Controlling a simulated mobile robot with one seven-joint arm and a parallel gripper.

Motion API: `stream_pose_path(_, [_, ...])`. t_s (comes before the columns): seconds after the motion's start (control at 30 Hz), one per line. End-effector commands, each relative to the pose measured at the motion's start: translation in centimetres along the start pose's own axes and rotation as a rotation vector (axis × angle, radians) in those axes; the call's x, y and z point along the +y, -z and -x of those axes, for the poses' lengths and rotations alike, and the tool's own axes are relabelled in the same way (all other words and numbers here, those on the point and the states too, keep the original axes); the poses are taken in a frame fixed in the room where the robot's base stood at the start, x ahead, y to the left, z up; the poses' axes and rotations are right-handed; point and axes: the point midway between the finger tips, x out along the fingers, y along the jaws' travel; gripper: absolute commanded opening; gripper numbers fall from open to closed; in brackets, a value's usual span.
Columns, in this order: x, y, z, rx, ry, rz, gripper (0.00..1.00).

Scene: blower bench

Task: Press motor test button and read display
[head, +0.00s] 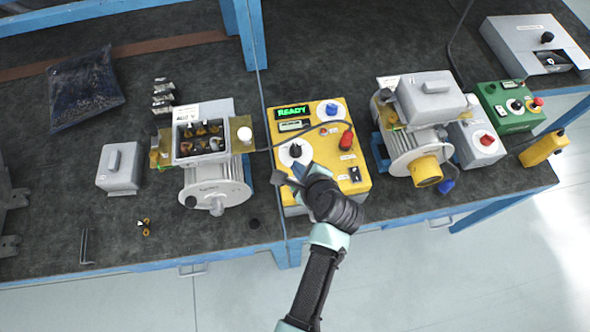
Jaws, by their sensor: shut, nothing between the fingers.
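The yellow test box (335,185) stands on the bench in the middle of the head view. Its small display (293,112) shows "READY" in green. Its face carries a black knob on a white dial (295,151), a blue control (331,110), a red control (346,140) and a black switch (354,173). I cannot tell which is the motor test button. My gripper (286,175) is shut and empty over the lower left of the box, just below the white dial. Contact is unclear. My wrist hides part of the box's lower face.
An open-topped motor (216,191) stands left of the box, beside a grey cover (121,167). A dark bag (85,90) lies back left. Cables cross the bench.

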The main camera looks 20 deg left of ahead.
Motion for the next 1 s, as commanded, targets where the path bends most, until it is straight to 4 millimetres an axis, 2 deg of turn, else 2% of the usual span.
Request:
stream_pose_path(0.7, [4.0,4.0,-5.5,0.001,-0.001,0.000,0.00])
stream_pose_path(1.0, [4.3,4.3,-5.9,0.000,0.001,0.001,0.00])
